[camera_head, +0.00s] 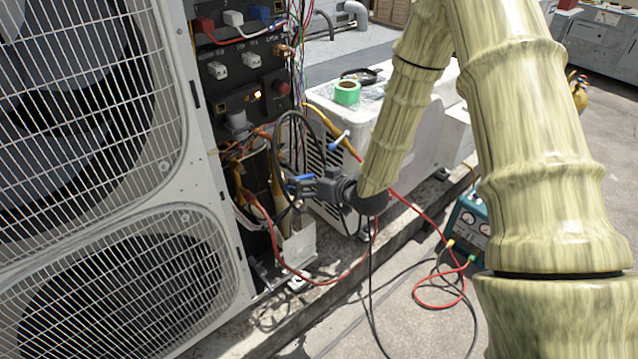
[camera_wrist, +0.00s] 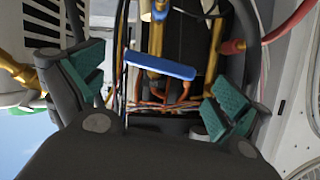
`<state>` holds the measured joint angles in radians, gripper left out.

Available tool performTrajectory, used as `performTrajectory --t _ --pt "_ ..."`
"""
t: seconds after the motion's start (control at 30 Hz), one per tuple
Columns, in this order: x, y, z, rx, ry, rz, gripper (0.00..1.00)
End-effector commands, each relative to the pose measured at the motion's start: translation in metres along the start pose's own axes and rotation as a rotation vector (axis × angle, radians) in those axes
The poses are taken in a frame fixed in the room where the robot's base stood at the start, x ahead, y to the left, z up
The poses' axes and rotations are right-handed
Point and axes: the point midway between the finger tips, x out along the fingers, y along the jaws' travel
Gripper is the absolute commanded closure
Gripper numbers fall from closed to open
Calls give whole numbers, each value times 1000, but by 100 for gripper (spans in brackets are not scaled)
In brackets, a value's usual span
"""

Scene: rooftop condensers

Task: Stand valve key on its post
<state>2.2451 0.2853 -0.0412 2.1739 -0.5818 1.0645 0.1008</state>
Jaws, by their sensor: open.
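A blue bar, which looks like the handle of the valve key (camera_wrist: 160,67), lies between and beyond my fingertips in the wrist view. It is slightly tilted, with brass fittings close to it. In the head view a small blue part (camera_head: 299,178) shows at my gripper (camera_head: 300,188), in front of the opened condenser. My gripper also shows in the wrist view (camera_wrist: 158,88), its teal pads wide apart and neither visibly touching the bar. I cannot tell whether the bar is seated on a post. The post itself cannot be made out.
The condenser's wiring panel (camera_head: 240,75) and its hoses crowd around my gripper. A white unit (camera_head: 430,125) carrying green tape (camera_head: 347,91) stands behind. A red hose (camera_head: 335,278) loops below toward a teal gauge box (camera_head: 468,220). Open concrete lies at front right.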

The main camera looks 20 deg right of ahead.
Motion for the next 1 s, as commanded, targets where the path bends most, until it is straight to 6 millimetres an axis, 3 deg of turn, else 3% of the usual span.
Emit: performTrajectory --t 0.3,0.67,0.9,0.93,0.97,1.0 --pt "29 0 0 -2 1 -1 0" --pt "32 0 0 -1 1 0 0" --pt "32 0 0 -1 1 0 44" --pt "32 0 0 -1 1 0 45" --pt "32 0 0 -1 1 0 46" --pt "32 0 0 -1 1 0 24"
